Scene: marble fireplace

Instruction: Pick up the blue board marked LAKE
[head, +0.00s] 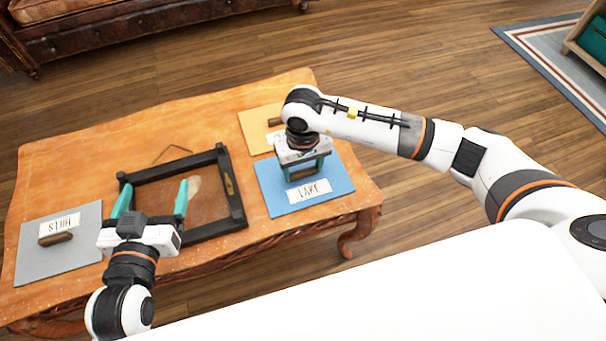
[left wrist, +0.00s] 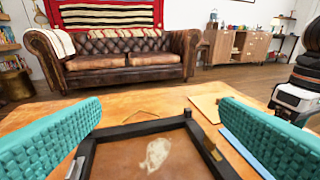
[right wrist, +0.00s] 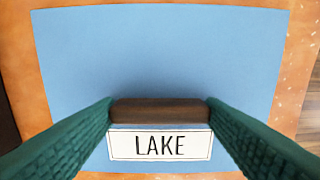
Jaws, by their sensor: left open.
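The blue board (head: 335,178), with a white LAKE label (head: 310,191) and a brown handle, lies at the table's right end, with no clear gap below it. My right gripper (head: 302,170) is over it, pointing down. In the right wrist view its fingertips press against both ends of the handle (right wrist: 160,111), nearer together than my left gripper's, and the LAKE label (right wrist: 160,146) shows between the fingers. My left gripper (head: 152,197) is open and empty, above the left part of the dark wooden frame.
The dark frame (head: 238,192) lies mid-table. A grey board (head: 80,236) with a handle lies at the left. A yellow board (head: 253,123), partly hidden by my right arm, lies behind the blue one. The wooden table (head: 75,165) is bare at back left. A sofa (left wrist: 125,62) stands beyond.

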